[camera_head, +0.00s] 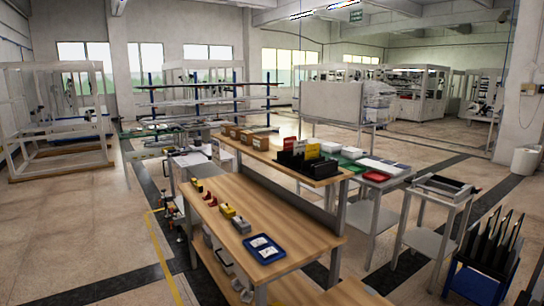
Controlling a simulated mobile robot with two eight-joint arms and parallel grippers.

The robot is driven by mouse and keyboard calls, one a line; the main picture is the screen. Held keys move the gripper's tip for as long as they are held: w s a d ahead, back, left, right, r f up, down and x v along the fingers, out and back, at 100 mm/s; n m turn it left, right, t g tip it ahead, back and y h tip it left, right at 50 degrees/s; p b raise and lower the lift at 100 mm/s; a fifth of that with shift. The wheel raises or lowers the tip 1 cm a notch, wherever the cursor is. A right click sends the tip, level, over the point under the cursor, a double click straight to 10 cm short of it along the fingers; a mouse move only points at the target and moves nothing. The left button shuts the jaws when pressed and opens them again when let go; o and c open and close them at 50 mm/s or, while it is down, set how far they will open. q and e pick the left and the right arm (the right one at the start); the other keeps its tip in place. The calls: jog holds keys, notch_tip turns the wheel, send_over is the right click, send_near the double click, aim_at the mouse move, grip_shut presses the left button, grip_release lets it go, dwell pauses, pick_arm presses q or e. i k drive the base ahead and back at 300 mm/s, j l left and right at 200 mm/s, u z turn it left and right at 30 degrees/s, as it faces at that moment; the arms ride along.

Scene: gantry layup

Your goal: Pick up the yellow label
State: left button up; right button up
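A small upright yellow card (313,151), which looks like the yellow label, stands in a black rack (308,168) at the right end of the raised wooden shelf. Red and orange cards (289,143) stand beside it in the same rack. The lettering on them is too small to read. Neither of my grippers shows in this view.
The workbench (214,204) below the shelf holds a blue tray (276,257) and several small yellow and red items. Cardboard boxes (240,134) stand on the shelf.

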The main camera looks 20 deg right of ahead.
aim_at(312, 151)
jog(key=i+j+u, duration=0.25)
jog(key=i, duration=0.5)
jog(key=i+u, duration=0.3)
jog(key=i, duration=0.4)
jog(key=i+z, duration=0.3)
jog(key=i, duration=0.15)
jog(key=i+j+z, duration=0.25)
jog(key=i, duration=0.2)
jog(key=i+j+z, duration=0.1)
jog(key=i+z, duration=0.2)
jog(key=i, duration=0.2)
